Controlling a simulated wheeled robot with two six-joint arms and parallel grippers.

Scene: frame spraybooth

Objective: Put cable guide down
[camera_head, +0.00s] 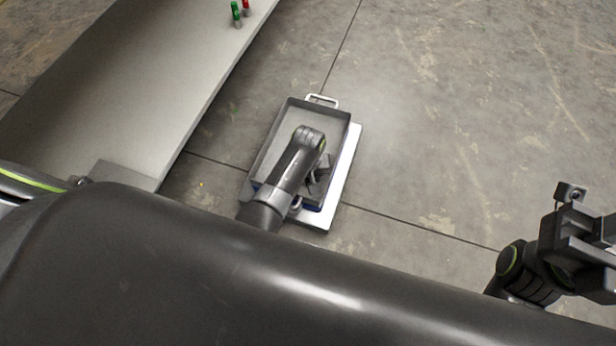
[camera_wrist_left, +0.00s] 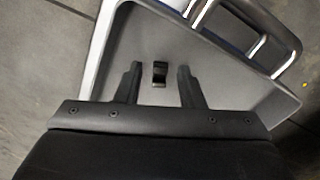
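The cable guide (camera_wrist_left: 160,73) is a small black piece in the left wrist view. It appears to rest on the floor of a grey tray (camera_head: 272,140), which also shows in that view (camera_wrist_left: 220,90). My left gripper (camera_wrist_left: 158,72) is open, one finger on each side of the guide, with visible gaps to both. In the head view my left gripper (camera_head: 318,180) is over the near part of the tray, and the guide is hidden there or too small to tell. My right gripper (camera_head: 585,238) is at the right edge; its fingers are unclear.
The tray has metal handles (camera_head: 322,99) and sits over a white base (camera_head: 345,165) with a blue edge under it. A long light-grey surface (camera_head: 130,85) lies to the left, with a green and a red item (camera_head: 236,14) at its far end. The concrete floor to the right is clear.

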